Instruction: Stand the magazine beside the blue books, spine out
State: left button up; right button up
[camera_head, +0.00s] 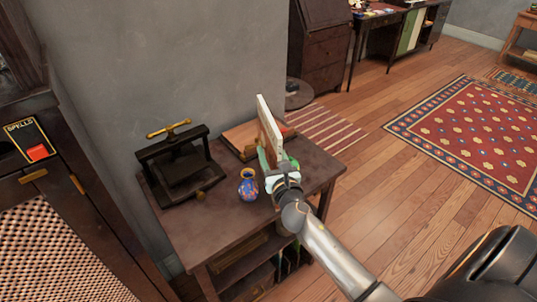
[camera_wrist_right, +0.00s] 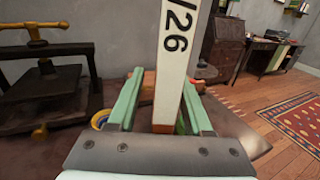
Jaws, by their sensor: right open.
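The magazine (camera_head: 264,118) stands upright near the right end of the dark table, a pale, thin slab seen nearly edge-on. In the right wrist view its white spine (camera_wrist_right: 177,50), printed "/26", faces my camera. My right gripper (camera_head: 280,172) is just in front of its lower part. In the wrist view the green fingers (camera_wrist_right: 160,108) are open, one on each side of the spine's line, with gaps visible. Whether a finger touches the magazine cannot be told. I cannot make out the blue books in either view. My left gripper is not in view.
A small blue patterned vase (camera_head: 248,187) stands just left of my right gripper. A black press (camera_head: 176,165) stands at the table's left. A flat brown item (camera_head: 240,136) lies behind the magazine. The table's (camera_head: 215,222) front middle is bare, with shelves below.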

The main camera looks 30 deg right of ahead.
jog(key=shift+c, duration=0.2)
grip_shut()
dwell(1.1)
